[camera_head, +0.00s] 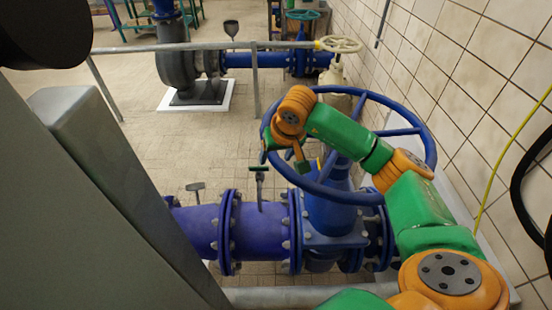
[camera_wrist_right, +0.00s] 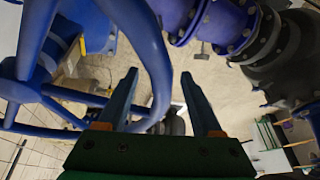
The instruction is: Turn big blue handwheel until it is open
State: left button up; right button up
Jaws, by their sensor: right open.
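The big blue handwheel (camera_head: 428,150) sits on top of a blue valve (camera_head: 332,208) in the middle of the head view. Its rim (camera_wrist_right: 158,62) and spokes also show in the right wrist view. My right gripper (camera_head: 284,158) is at the wheel's left side, with my arm reaching across the wheel. In the right wrist view my right gripper (camera_wrist_right: 160,88) is open, its two fingers apart. The rim shows between the fingertips there; I cannot tell whether it touches a finger. My left gripper is not in view.
A blue flanged pipe (camera_head: 198,230) runs left from the valve. A grey rail (camera_head: 200,47) stands behind, near a grey pump (camera_head: 176,69). A cream handwheel (camera_head: 340,44) is behind the big wheel. A tiled wall (camera_head: 470,75) closes the right side. Floor is clear at centre left.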

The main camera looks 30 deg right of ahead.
jog(key=shift+r, duration=0.1)
grip_shut()
dwell(1.2)
